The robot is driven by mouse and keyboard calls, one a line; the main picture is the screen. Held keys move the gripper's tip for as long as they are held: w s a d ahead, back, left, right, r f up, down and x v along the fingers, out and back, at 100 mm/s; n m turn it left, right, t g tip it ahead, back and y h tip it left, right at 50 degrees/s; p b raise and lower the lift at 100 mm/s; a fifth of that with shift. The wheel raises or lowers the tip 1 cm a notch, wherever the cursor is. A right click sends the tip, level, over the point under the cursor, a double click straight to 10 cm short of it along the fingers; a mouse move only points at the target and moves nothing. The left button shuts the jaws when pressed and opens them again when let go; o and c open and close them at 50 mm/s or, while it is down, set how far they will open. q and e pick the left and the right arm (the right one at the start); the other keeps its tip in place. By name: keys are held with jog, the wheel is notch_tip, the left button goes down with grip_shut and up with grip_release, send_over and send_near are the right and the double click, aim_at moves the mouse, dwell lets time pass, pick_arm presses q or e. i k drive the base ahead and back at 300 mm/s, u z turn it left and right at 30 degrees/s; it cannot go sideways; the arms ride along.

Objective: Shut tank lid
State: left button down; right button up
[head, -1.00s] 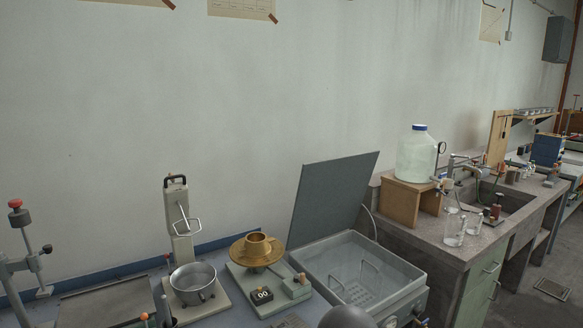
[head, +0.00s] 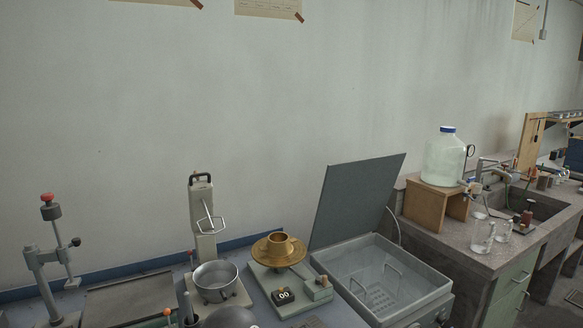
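The tank (head: 437,296) is a grey rectangular bath at the lower middle right. Its lid (head: 355,195) is a flat dark grey panel, standing raised along the tank's back left side. The tank's inside is open to view, with a wire handle and a perforated plate in it. The tank's front edge is close to the bottom of the picture. Neither of my grippers shows in the head view, so whether they are open or shut is hidden.
Left of the tank stand a scale with a brass cup and dish (head: 279,249), a metal pan (head: 215,279) and an upright press (head: 201,215). Right of it, a water jug (head: 444,158) sits on a wooden stand (head: 426,204) by a sink. A dark rounded shape (head: 230,318) shows at the bottom edge.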

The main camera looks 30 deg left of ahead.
aim_at(355, 196)
jog(key=u, duration=0.15)
jog(key=i, duration=0.85)
